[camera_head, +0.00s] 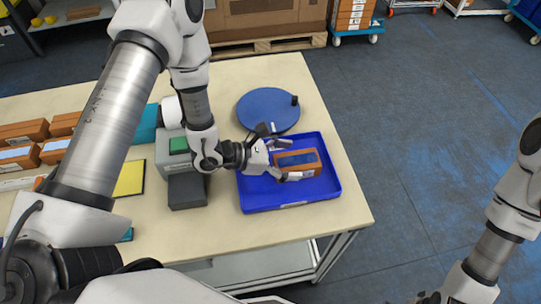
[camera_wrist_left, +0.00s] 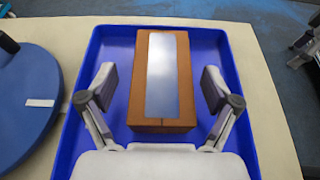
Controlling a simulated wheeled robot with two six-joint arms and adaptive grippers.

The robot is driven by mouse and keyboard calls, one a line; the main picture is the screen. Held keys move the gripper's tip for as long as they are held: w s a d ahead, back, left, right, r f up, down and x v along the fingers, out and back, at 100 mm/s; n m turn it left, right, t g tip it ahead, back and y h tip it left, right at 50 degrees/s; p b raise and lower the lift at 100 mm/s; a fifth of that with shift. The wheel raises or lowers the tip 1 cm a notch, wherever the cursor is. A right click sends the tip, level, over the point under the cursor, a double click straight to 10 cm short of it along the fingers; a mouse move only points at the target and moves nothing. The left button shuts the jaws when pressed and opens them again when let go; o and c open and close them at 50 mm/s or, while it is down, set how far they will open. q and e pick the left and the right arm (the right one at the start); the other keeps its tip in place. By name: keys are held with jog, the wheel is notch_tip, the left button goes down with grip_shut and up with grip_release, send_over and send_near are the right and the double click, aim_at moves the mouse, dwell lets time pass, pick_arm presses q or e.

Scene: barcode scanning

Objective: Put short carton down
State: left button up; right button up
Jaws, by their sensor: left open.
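The short carton (camera_head: 297,163) is a brown box with a blue-grey label on top. It lies in the blue tray (camera_head: 290,203), and the left wrist view also shows the carton (camera_wrist_left: 145,80) inside the tray (camera_wrist_left: 97,50). My left gripper (camera_head: 277,157) is open at the near end of the carton. In the left wrist view its two fingers (camera_wrist_left: 160,88) stand on either side of the carton, with a gap on each side. My right gripper cannot be made out; only part of my right arm shows at the right edge of the head view.
A round blue disc (camera_head: 262,107) with a black knob lies behind the tray. A grey scanner-like device (camera_head: 186,190) with a green top stands left of the tray. Several brown cartons (camera_head: 22,132) lie at the table's left. The table (camera_head: 347,200) ends just right of the tray.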

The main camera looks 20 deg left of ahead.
pick_arm(q)
jog(key=v, duration=1)
jog(key=shift+s+a, duration=0.3)
jog(key=shift+a, duration=0.05)
